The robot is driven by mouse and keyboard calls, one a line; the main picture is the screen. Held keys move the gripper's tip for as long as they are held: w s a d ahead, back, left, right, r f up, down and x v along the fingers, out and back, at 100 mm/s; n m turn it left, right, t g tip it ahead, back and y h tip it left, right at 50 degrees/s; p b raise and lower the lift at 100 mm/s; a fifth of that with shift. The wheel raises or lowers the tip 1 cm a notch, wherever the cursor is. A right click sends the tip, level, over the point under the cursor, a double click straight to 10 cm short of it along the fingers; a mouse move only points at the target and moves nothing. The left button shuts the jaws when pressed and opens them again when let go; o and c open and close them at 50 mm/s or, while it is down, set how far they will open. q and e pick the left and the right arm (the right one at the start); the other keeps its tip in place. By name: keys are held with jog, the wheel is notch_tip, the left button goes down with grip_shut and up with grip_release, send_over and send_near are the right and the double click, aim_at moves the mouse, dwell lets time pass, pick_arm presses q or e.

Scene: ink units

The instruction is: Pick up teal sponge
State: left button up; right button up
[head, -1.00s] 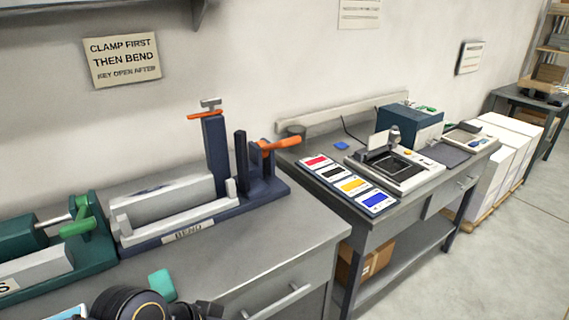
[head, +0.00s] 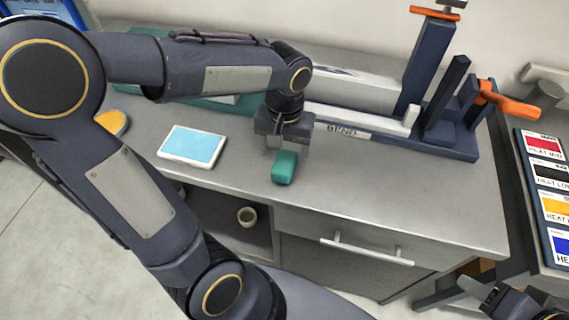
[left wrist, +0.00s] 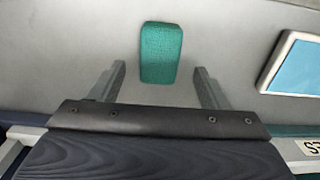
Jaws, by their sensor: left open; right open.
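The teal sponge (head: 284,168) lies on the grey bench top near its front edge. In the left wrist view the sponge (left wrist: 161,53) is ahead of the fingertips, about in line with the gap between them. My left gripper (head: 287,148) is open and empty, just behind the sponge. Its two fingers (left wrist: 159,80) stand wide apart and do not touch it. My right gripper (head: 480,292) shows at the bottom right of the head view, apart from the bench and far from the sponge.
A light-blue pad with a white rim (head: 193,146) lies left of the sponge. A dark blue bending fixture (head: 447,140) stands behind it. The bench top (head: 400,195) is clear to the right. A panel of colour cards (head: 548,185) lies on the neighbouring bench.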

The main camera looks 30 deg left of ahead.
aim_at(285, 162)
pick_arm(q)
jog(key=f, duration=0.3)
jog(key=shift+s+f, duration=0.25)
jog(key=shift+f, duration=0.6)
jog(key=shift+d, duration=0.1)
jog(key=c, duration=1.1)
jog(key=shift+o, duration=0.2)
jog(key=shift+r, duration=0.1)
